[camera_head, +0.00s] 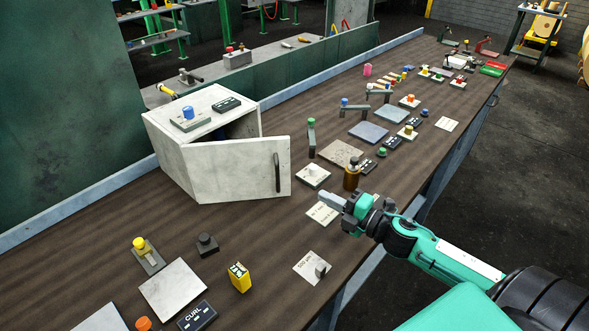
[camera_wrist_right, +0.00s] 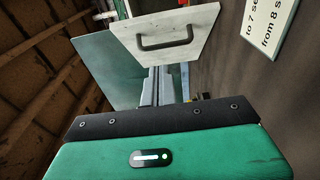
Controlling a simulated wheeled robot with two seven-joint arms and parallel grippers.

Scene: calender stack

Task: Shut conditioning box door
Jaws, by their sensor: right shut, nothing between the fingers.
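The conditioning box (camera_head: 160,148) is a pale grey, speckled box at the left back of the bench in the head view. Its door (camera_head: 225,170) stands partly open, its free edge with a dark bar handle (camera_head: 277,172) swung out to the right. A dark gap shows above the door. My right gripper (camera_head: 330,200) is shut and empty, to the right of the door and apart from it, pointing towards it. In the right wrist view the door (camera_wrist_right: 190,20) and its handle (camera_wrist_right: 165,42) lie ahead of the fingers (camera_wrist_right: 165,85). My left gripper is not in view.
A dark brown bottle (camera_head: 351,176) stands just behind my right gripper. A white block with a knob (camera_head: 312,175) sits between the door and the bottle. A yellow box (camera_head: 239,277) and a black knob block (camera_head: 207,244) stand in front. The bench between them and the door is clear.

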